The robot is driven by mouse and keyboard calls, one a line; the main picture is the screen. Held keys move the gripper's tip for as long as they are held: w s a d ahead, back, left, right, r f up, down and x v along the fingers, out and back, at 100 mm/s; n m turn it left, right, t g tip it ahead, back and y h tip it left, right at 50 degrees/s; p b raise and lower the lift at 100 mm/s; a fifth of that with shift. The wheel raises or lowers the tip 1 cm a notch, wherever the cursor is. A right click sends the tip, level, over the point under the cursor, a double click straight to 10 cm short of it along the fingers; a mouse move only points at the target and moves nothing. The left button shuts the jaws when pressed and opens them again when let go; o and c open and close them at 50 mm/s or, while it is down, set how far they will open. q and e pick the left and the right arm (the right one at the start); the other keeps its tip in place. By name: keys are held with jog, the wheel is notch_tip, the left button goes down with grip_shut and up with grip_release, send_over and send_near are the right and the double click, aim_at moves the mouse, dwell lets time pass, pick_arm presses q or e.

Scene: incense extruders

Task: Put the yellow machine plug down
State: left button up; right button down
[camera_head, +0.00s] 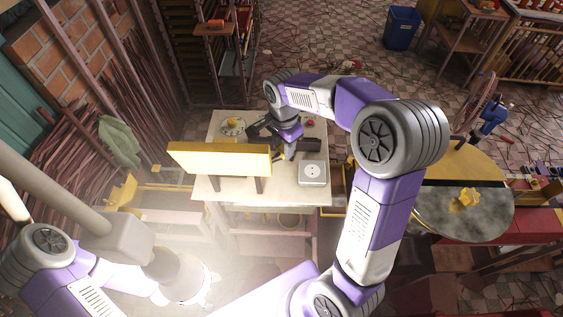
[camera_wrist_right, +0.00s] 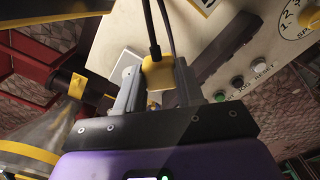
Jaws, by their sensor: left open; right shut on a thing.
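The yellow machine plug (camera_wrist_right: 157,73) is between the two fingers of my right gripper (camera_wrist_right: 155,88) in the right wrist view. Dark cables run up from the plug. In the head view, my right gripper (camera_head: 289,153) is low over the pale worktable (camera_head: 210,187), left of and behind a light grey socket box (camera_head: 313,173). The plug is hard to make out there, and I cannot tell whether it touches the table. My left gripper (camera_head: 187,287) is at the lower left, washed out by bright light, open and away from the worktable.
A yellow panel (camera_head: 220,158) stands along the table's left front. A panel with a numbered dial, a green button (camera_wrist_right: 220,96) and a black button (camera_wrist_right: 237,82) is near my right gripper. A round dark table (camera_head: 460,215) stands to the right.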

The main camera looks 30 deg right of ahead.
send_over(283, 173)
notch_tip(283, 173, down, 9)
jog(key=shift+f, duration=0.15)
dwell(0.3)
jog(key=shift+f+b, duration=0.55)
jog(key=shift+f, duration=0.1)
jog(key=c, duration=0.7)
grip_release()
jog(key=shift+r, duration=0.15)
jog(key=shift+r+p, duration=0.3)
jog(key=shift+p, duration=0.1)
notch_tip(283, 173, up, 12)
jog(key=shift+r+p, duration=0.25)
jog(key=shift+p, duration=0.05)
jog(key=shift+w, duration=0.1)
